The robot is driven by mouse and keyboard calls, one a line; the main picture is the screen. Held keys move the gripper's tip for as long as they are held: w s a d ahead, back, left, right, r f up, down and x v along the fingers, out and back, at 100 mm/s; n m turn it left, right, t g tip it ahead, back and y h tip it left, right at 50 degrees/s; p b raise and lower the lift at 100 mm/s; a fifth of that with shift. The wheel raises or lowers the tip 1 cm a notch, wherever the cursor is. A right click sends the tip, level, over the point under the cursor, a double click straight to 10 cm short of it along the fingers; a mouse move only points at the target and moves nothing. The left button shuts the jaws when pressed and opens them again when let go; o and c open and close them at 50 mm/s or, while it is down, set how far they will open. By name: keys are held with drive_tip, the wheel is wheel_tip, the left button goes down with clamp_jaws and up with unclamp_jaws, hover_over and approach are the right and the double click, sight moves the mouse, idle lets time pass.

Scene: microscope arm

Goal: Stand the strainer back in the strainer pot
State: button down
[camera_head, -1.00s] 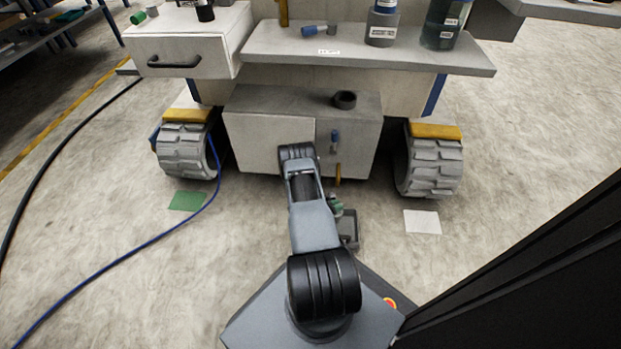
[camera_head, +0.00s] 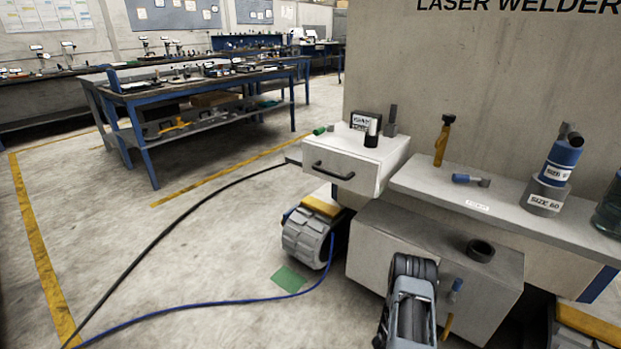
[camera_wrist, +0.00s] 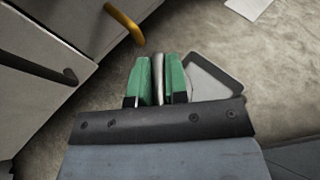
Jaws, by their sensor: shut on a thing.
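In the wrist view my gripper (camera_wrist: 160,60) has green fingers, closed on a thin grey piece (camera_wrist: 167,72). It may be the strainer; most of it is hidden by the fingers. The gripper is above the floor, beside a shallow grey tray (camera_wrist: 214,78). I cannot tell for sure which vessel is the strainer pot. On the machine's shelf in the head view stands a grey labelled pot (camera_head: 544,200) with a blue labelled cylinder (camera_head: 560,163) upright on it. A dark round ring or cup (camera_head: 481,250) sits on the lower box. The gripper is outside the head view.
The shelf (camera_head: 420,181) also holds a blue-handled tool (camera_head: 470,180), an upright yellow tool (camera_head: 443,140) and a dark glass vessel (camera_head: 608,212). A drawer unit (camera_head: 350,165) stands left of it. A yellow handle (camera_wrist: 124,22) juts out near my gripper. Cables cross the floor.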

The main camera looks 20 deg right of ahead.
drive_tip(key=w+a+r+n+t+y+b, duration=0.1)
drive_tip(key=w+a+r+n+t+y, duration=0.1)
drive_tip(key=w+a+r+n+t, duration=0.55)
drive_tip(key=w+a+r+n+t+y+b, duration=0.2)
drive_tip(key=w+a+r+n+t+y, duration=0.15)
drive_tip(key=w+a+r, duration=0.75)
drive_tip(key=w+a+r+n+t+y, duration=0.15)
drive_tip(key=a+r, duration=0.25)
drive_tip(key=a, duration=0.4)
drive_tip(key=s+a+r+n+t+y, duration=0.1)
drive_tip(key=a+r+n+t+y, duration=0.15)
drive_tip(key=a, duration=0.65)
wheel_tip(320, 180, up, 42)
drive_tip(key=g+p, duration=0.1)
drive_tip(key=p, duration=3.5)
drive_tip(key=shift+w+d+r, duration=0.25)
drive_tip(key=shift+d, duration=0.15)
